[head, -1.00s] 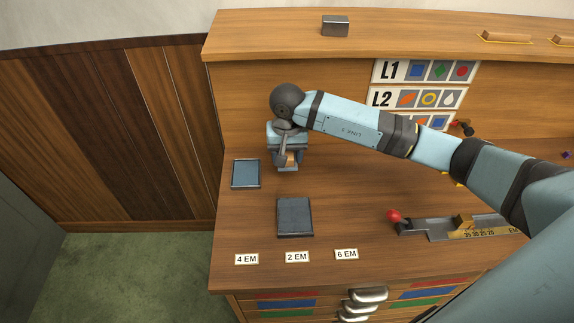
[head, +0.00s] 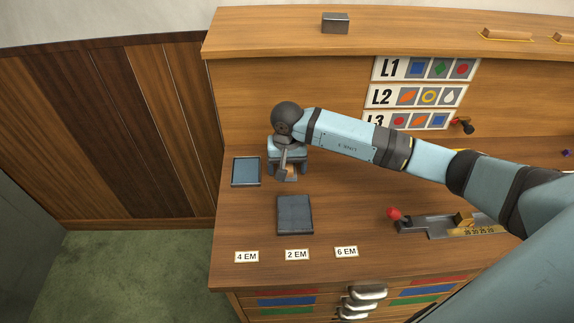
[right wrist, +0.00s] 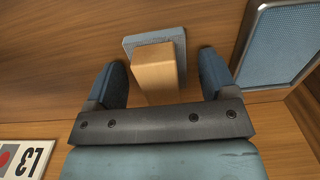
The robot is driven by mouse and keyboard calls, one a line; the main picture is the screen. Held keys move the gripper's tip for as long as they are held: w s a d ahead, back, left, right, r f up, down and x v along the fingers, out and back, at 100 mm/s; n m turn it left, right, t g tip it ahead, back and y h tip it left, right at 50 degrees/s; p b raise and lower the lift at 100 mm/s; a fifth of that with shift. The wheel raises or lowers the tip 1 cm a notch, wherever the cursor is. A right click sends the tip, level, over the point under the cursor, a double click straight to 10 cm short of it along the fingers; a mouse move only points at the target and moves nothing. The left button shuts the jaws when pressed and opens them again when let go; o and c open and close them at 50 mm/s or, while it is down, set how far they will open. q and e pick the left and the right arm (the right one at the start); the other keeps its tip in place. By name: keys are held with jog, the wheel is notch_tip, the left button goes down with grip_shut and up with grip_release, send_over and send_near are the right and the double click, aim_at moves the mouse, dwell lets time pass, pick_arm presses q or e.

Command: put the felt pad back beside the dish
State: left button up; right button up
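The felt pad, a grey-blue pad with a wooden block grip (head: 291,174), is on the desk just right of the shallow blue-lined dish (head: 246,171). In the right wrist view the felt pad (right wrist: 158,72) lies between my right fingers, and the dish (right wrist: 278,45) shows at the upper right. My right gripper (head: 288,168) is open around the wooden grip, with a gap on each side. In the head view it partly hides the pad. My left gripper is not in view.
A dark square slab (head: 295,215) lies in front of the pad, with label cards (head: 297,254) before it. A metal slide with a red knob (head: 394,214) is to the right. The raised back board carries picture rows (head: 425,68). The desk's left edge is near the dish.

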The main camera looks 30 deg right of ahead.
jog(key=shift+r, duration=0.15)
jog(key=shift+r+p, duration=0.25)
jog(key=shift+p, duration=0.05)
notch_tip(320, 180, up, 12)
jog(key=b, duration=0.1)
jog(key=shift+f+b, duration=0.2)
jog(key=shift+b, duration=0.2)
jog(key=shift+s, duration=0.1)
